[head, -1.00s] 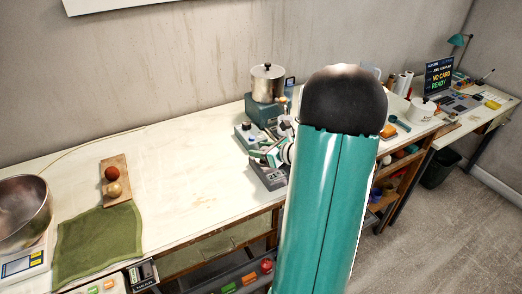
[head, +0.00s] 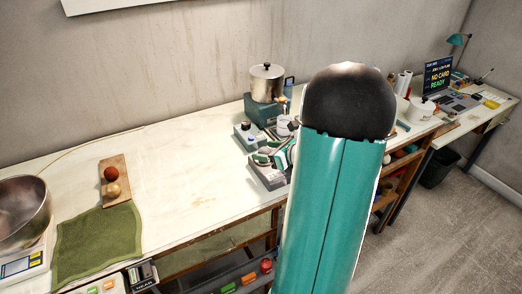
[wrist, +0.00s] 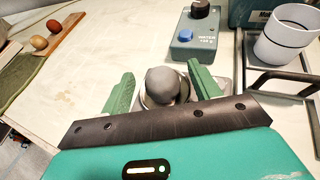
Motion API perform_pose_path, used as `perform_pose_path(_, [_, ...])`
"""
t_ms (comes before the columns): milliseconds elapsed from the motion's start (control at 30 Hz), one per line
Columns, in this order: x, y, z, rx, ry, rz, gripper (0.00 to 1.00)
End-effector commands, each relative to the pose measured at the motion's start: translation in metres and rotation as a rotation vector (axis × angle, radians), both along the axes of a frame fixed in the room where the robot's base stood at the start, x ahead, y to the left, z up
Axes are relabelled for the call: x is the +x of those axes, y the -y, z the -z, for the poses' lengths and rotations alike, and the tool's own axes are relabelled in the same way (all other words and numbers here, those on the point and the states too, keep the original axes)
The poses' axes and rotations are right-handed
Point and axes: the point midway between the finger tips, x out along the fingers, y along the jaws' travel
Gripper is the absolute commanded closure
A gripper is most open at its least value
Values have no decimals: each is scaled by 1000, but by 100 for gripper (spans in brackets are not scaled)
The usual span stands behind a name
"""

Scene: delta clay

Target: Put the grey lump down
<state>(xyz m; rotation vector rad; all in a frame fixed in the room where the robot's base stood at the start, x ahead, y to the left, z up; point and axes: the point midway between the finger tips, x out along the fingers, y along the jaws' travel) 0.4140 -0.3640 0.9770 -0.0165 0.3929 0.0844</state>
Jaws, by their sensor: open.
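The grey lump (wrist: 166,85) is a smooth rounded ball in the wrist view. It sits in a shallow metal dish (wrist: 149,101) whose rim shows around its lower part. My gripper (wrist: 160,74) is open, with one green finger on each side of the lump and a visible gap to each. In the head view my gripper (head: 274,156) is low over a grey bench device (head: 268,180). I cannot make out the lump there.
A white cup (wrist: 287,38) in a dark frame is at the right. A wooden board (head: 115,170) with two balls and a green cloth (head: 98,243) lie left. The bench middle is clear.

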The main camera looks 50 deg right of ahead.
Motion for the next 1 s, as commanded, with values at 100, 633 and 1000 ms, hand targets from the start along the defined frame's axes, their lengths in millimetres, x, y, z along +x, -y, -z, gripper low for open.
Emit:
perform_pose_path(100, [-25, 3, -11, -3, 1, 3, 38])
perform_pose_path(633, [-82, 7, -34, -1, 0, 0, 38])
perform_pose_path(1000, [-38, -129, -66, -371, -94, -530, 38])
